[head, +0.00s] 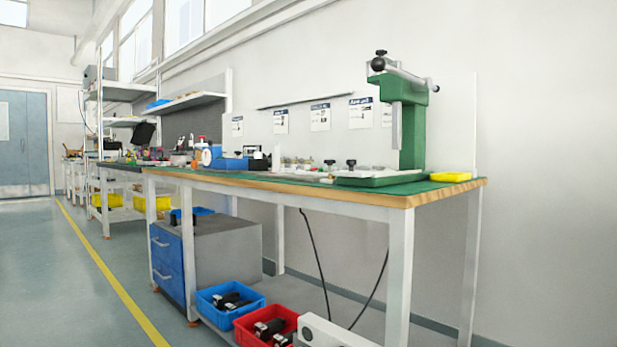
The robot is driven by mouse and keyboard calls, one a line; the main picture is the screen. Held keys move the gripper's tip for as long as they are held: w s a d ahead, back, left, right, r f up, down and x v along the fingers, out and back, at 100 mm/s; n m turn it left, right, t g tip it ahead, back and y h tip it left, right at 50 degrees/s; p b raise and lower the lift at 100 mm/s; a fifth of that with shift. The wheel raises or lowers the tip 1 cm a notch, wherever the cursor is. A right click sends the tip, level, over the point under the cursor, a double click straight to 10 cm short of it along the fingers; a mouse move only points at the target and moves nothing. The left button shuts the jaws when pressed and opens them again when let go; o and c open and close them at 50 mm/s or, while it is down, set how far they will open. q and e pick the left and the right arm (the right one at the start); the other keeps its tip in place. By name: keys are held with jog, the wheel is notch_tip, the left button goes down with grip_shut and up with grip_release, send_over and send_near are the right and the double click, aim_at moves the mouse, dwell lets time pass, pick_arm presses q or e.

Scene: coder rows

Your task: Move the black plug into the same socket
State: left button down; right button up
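I cannot make out the black plug or the socket from this distance. Small items crowd the green-topped workbench (440,187), too small to tell apart. Two dark cables, a thin one (312,240) and another to its right (376,290), hang below the bench top; I see no plug on either. Neither of my grippers is in view.
A green press (412,135) stands on the bench near its right end, with a yellow tray (450,177) beside it. Blue (225,312) and red (250,337) bins with dark parts sit below. A blue-drawer cabinet (167,262) stands underneath. The left floor (60,300) is clear.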

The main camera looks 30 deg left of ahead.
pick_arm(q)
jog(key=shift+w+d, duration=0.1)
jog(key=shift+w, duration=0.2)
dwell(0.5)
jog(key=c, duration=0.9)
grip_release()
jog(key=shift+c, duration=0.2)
